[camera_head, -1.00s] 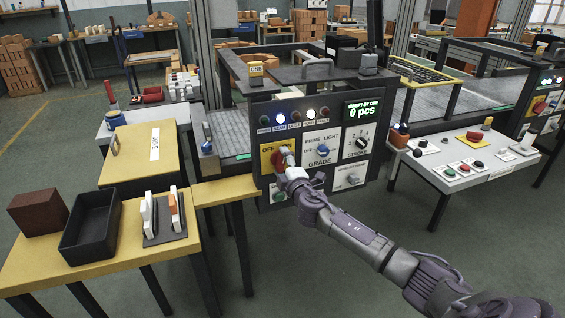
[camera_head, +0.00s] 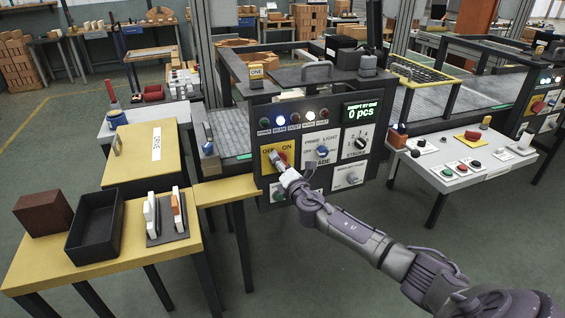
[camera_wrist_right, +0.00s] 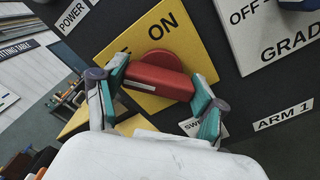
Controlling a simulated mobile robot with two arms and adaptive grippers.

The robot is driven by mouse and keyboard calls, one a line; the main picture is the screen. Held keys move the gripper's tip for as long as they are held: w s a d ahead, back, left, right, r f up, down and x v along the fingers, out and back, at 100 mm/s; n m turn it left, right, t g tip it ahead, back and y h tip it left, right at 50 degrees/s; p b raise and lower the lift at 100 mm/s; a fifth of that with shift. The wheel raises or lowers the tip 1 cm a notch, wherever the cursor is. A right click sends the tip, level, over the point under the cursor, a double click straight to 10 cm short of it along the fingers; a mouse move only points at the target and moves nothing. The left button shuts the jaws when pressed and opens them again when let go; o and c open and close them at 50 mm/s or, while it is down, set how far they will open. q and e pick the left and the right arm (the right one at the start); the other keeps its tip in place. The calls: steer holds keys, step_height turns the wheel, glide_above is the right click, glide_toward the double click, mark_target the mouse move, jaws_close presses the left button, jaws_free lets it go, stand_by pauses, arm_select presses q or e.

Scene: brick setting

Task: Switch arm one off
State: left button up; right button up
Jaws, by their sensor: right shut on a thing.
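A red rotary switch (camera_head: 283,156) sits on a yellow plate (camera_head: 265,158) marked OFF and ON, on the dark control panel (camera_head: 335,108) of the machine signed ONE. My right gripper (camera_head: 277,160) is at this switch. In the right wrist view, my right gripper (camera_wrist_right: 162,88) has its teal fingertips at the two ends of the red handle (camera_wrist_right: 158,80) and is shut on it. ON is readable on the yellow plate (camera_wrist_right: 172,45); the OFF word is mostly hidden behind a finger. A label ARM 1 (camera_wrist_right: 283,115) is at lower right. My left gripper is not in view.
Beside the switch are a PRIME LIGHT knob (camera_head: 322,151) and a STROKE dial (camera_head: 359,142). A yellow bench (camera_head: 130,235) with a black bin (camera_head: 96,228) stands at left, and a white table (camera_head: 470,172) with buttons at right.

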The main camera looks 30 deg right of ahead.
steer(key=shift+n, duration=0.6)
steer(key=shift+f, duration=0.1)
steer(key=o, duration=1.1)
steer(key=shift+o, duration=0.2)
steer(key=v, duration=1.2)
